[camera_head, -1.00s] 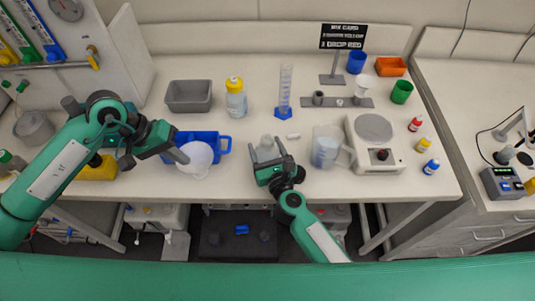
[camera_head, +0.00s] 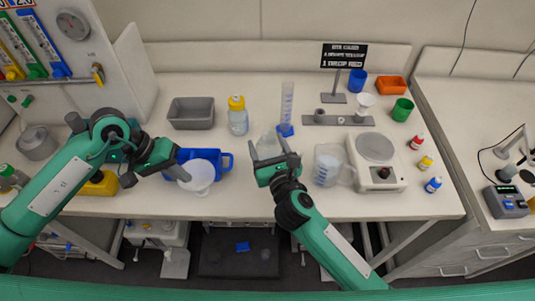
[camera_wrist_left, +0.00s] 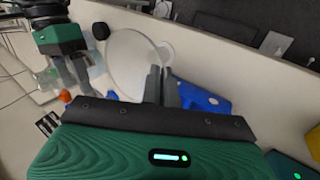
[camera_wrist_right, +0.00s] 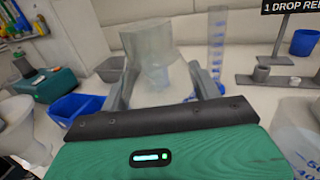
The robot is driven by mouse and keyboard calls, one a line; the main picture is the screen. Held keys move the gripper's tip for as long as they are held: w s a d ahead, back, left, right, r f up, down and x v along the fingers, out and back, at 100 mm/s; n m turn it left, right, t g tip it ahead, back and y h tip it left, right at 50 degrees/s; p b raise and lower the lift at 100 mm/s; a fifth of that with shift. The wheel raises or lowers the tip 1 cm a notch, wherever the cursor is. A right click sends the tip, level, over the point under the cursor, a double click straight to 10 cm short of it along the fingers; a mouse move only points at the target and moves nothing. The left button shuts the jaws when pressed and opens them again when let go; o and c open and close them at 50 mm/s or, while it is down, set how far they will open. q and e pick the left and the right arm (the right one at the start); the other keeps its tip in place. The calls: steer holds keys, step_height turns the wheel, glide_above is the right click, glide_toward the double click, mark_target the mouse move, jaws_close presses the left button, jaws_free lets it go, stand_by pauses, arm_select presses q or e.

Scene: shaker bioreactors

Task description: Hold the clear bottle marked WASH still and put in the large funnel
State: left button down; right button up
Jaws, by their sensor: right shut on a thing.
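The large white funnel (camera_head: 198,172) is upright, mouth up, at the front of the blue tray. My left gripper (camera_head: 179,167) has its fingers close together on the funnel's rim. The funnel (camera_wrist_left: 130,60) shows as a pale disc beside those fingers in the left wrist view. My right gripper (camera_head: 276,162) is shut around a clear bottle (camera_head: 267,144), which also shows between the fingers in the right wrist view (camera_wrist_right: 155,75). The bottle looks upright, to the right of the funnel and apart from it. I cannot read its marking; its lower part is hidden by my gripper.
The blue tray (camera_head: 226,161) is behind the funnel. A yellow-capped bottle (camera_head: 238,118) and a measuring cylinder (camera_head: 287,105) stand behind the clear bottle. A beaker (camera_head: 327,168) and a balance (camera_head: 376,178) stand to its right. A grey bin (camera_head: 190,124) stands at the back.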

steer(key=shift+r, duration=0.4)
arm_select(q)
steer(key=shift+f, duration=0.15)
arm_select(e)
steer(key=shift+f, duration=0.2)
